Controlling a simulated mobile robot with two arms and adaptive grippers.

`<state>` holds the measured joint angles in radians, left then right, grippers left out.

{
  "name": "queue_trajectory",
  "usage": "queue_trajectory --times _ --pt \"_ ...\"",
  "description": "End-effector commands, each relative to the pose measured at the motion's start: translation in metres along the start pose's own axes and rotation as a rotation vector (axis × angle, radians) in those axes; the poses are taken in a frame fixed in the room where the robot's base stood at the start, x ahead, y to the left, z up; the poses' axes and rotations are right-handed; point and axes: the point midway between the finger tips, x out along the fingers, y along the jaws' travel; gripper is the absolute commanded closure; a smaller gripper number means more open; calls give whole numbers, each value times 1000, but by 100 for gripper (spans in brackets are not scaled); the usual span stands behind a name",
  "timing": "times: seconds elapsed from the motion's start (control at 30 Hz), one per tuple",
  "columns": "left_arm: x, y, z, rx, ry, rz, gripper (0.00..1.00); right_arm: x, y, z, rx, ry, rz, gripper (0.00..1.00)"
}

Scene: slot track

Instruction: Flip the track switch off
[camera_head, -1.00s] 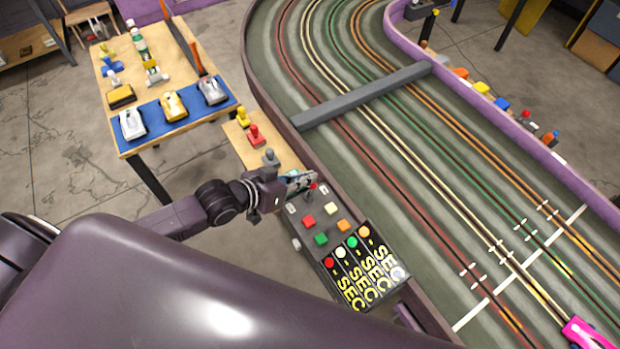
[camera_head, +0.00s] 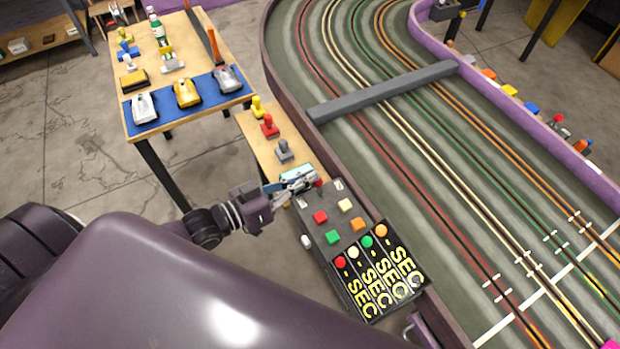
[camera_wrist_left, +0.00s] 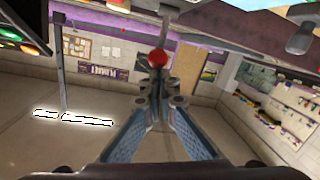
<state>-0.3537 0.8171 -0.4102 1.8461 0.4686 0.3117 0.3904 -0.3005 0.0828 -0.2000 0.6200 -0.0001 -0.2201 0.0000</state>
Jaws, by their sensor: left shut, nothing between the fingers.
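The switch's red knob (camera_head: 318,183) shows at the far end of the dark control box (camera_head: 318,252), between two small white labels. My left gripper (camera_head: 308,182) is at that end of the box, its fingertips right beside the knob. In the left wrist view the blue fingers (camera_wrist_left: 157,88) converge, shut, with the red knob (camera_wrist_left: 157,58) just beyond their tips. Whether they touch it I cannot tell. The lever's stem is mostly hidden by the fingers. My right gripper does not show.
The box carries several coloured buttons and a panel of SEC labels (camera_head: 383,280). The slot track (camera_head: 420,170) runs along its right side. Stamp-like pieces (camera_head: 270,126) stand on a wooden board behind. A table with a blue mat (camera_head: 165,117) and model cars stands at back left.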

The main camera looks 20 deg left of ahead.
Motion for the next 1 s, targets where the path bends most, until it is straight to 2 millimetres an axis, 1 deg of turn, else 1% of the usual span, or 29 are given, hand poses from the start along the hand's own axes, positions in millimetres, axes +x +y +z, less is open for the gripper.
queue_trajectory --times 0.03,0.4,0.67,0.77,0.83,1.0 --pt "-3 -2 10 -4 -4 -1 100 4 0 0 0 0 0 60" --pt "-10 -3 13 -7 10 5 100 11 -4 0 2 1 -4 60" --pt "-9 -2 11 -7 11 5 100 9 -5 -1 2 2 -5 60" --pt "-8 -1 4 -6 13 5 100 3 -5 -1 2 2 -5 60" --pt "-6 0 -5 -5 16 5 100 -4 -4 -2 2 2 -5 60" --pt "3 4 -38 -3 29 5 100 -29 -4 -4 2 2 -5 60"
